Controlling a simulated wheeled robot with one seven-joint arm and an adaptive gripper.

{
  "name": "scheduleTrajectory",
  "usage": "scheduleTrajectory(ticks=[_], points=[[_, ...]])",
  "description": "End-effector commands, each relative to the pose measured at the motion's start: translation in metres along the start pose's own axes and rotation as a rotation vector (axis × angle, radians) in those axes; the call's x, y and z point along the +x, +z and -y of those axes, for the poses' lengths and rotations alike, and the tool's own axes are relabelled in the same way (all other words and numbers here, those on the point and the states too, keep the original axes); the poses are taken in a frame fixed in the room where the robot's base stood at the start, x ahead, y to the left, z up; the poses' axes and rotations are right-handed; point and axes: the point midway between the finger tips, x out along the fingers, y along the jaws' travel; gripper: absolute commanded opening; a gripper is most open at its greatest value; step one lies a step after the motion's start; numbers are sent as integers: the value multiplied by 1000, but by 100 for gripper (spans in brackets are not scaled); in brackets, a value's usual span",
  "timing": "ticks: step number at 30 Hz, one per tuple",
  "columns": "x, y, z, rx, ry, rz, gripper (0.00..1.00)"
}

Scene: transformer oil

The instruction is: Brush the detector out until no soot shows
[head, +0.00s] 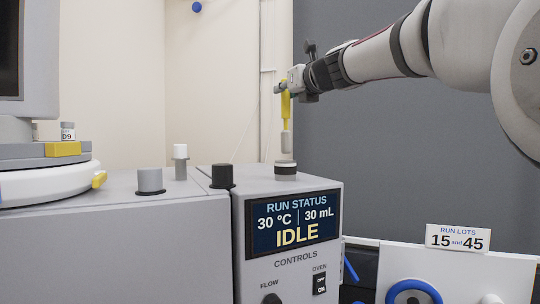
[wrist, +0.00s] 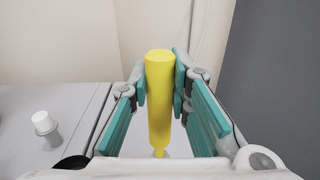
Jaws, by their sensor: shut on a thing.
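My gripper (head: 284,88) is shut on the yellow handle of a brush (head: 286,105). The brush hangs upright, with its pale grey head (head: 286,141) pointing down. In the wrist view the yellow handle (wrist: 159,100) stands between the teal finger pads. Below the brush, on top of the instrument, is a short round fitting (head: 285,168) with a dark band and a pale ring, which looks like the detector. The brush head is just above it, with a small gap. The inside of the fitting is hidden, so I cannot tell about soot.
The instrument's screen (head: 295,224) reads IDLE, 30 °C, 30 mL. A black-based dark knob (head: 222,175), a grey cap (head: 150,181) and a white-topped post (head: 180,160) stand to the left. A RUN LOTS sign (head: 458,238) stands at right. The air around the brush is clear.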

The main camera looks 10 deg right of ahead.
Motion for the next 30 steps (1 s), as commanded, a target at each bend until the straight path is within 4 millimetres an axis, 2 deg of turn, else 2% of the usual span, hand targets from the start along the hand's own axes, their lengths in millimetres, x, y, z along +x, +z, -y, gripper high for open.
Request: scheduleTrajectory(ticks=[3, 16, 30], points=[[-2, 8, 0, 0, 0, 2, 0], [-1, 10, 0, 0, -1, 3, 0], [-3, 41, 0, 0, -1, 3, 0]])
